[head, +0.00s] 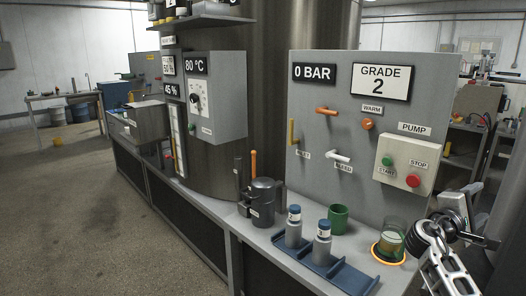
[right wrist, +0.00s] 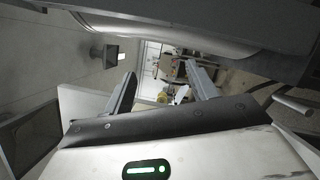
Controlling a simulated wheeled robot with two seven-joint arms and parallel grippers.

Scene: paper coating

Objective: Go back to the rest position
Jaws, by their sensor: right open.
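My right gripper (head: 456,212) shows at the right edge of the head view, in front of the panel's right side and beside the glass beaker. In the right wrist view my right gripper (right wrist: 162,86) has its two dark fingers spread apart with nothing between them. The fingers point toward a distant part of the room. My left gripper is in neither view.
A glass beaker (head: 390,242) stands on an orange-ringed spot close to my right arm. A blue tray (head: 343,277) holds two blue-capped bottles; a green cup (head: 338,218) and dark jug (head: 263,203) stand behind. A control panel (head: 335,195) rises behind.

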